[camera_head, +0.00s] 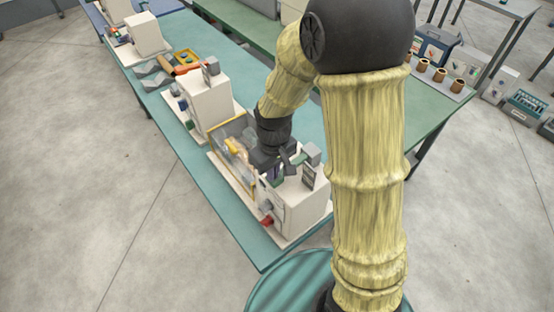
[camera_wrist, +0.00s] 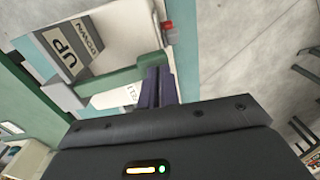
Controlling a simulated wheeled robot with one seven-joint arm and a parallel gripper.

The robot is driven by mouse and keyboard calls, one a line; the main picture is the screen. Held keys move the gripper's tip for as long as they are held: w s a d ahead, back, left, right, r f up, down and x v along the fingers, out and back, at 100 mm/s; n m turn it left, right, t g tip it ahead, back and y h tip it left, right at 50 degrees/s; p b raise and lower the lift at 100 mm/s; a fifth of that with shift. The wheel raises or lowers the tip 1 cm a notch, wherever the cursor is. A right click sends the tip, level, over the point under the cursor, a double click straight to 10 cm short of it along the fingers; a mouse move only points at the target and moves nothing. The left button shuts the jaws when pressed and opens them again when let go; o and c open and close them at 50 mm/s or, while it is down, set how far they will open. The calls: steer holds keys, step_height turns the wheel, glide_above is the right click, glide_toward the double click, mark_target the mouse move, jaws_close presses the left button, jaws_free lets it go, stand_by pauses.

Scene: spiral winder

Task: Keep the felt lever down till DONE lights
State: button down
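The white winder machine (camera_head: 300,209) stands near the front end of the teal bench. A sign with UP and DOWN (camera_wrist: 77,50) is on it in the wrist view. A green lever bar (camera_wrist: 122,78) runs beside the sign, with a grey block at its left end. My gripper (camera_wrist: 158,72) has its two dark fingers close together, nothing visible between them. Their tips are at the bar's right end; I cannot tell whether they press on it. In the head view my gripper (camera_head: 274,172) is at the machine's top, partly hidden by my arm. No lit DONE lamp can be made out.
A red knob (camera_head: 267,221) sticks out of the machine's front. A yellow-framed clear case (camera_head: 234,150) stands just behind it. A teal round top (camera_head: 285,285) is in front.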

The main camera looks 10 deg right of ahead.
steer(key=shift+s+f, duration=0.35)
steer(key=shift+f, duration=0.1)
steer(key=shift+w+r+p, duration=0.2)
steer(key=shift+r+p, duration=0.55)
steer(key=r, duration=0.1)
steer(key=r+p, duration=0.2)
steer(key=shift+s+a+r, duration=0.1)
steer(key=shift+a+r, duration=0.1)
steer(key=shift+a, duration=0.05)
steer(key=shift+a+r, duration=0.1)
steer(key=shift+r, duration=0.2)
step_height(320, 180, up, 9)
steer(key=a+b, duration=0.1)
steer(key=b, duration=0.1)
steer(key=shift+s+r, duration=0.15)
steer(key=shift+s, duration=0.1)
